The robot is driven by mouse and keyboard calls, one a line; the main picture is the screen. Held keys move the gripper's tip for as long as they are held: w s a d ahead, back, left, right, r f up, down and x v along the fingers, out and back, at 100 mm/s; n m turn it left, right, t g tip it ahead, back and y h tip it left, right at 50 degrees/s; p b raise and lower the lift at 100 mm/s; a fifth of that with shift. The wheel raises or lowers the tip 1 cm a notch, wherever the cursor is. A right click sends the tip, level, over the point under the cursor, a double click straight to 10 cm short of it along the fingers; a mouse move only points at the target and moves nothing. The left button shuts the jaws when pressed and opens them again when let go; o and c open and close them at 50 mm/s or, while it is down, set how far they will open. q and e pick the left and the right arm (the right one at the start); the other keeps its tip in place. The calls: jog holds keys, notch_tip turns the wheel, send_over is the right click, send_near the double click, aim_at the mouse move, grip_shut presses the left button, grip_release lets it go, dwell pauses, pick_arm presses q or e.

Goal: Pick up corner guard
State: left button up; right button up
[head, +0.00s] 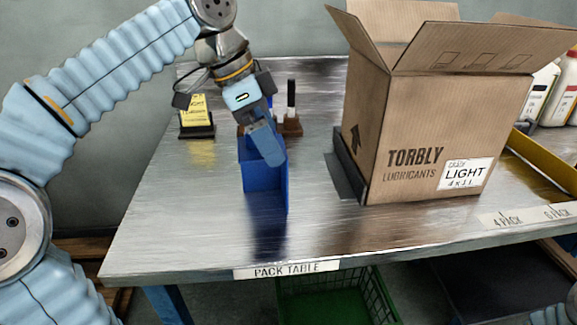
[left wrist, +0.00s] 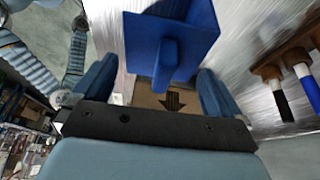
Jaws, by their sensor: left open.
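The corner guard (head: 266,180) is a blue angled piece standing on the pack table, left of the cardboard box and apart from it. In the left wrist view the blue guard (left wrist: 185,30) has a raised tab (left wrist: 169,62) facing the gripper. My left gripper (head: 268,148) is over the guard and hides part of it. In the left wrist view its two blue fingers (left wrist: 157,88) are spread, one on each side of the tab, with gaps visible. My right gripper is out of view.
An open cardboard box (head: 425,135) stands right of the guard, with a dark bracket (head: 347,170) at its lower left edge. A wooden marker holder (head: 292,128) and a yellow sign (head: 195,112) are behind. The table's front left (head: 175,235) is clear.

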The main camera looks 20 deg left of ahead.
pick_arm(q)
jog(key=shift+f, duration=0.25)
jog(key=shift+w, duration=0.1)
jog(key=c, duration=1.2)
jog(key=shift+r, duration=0.1)
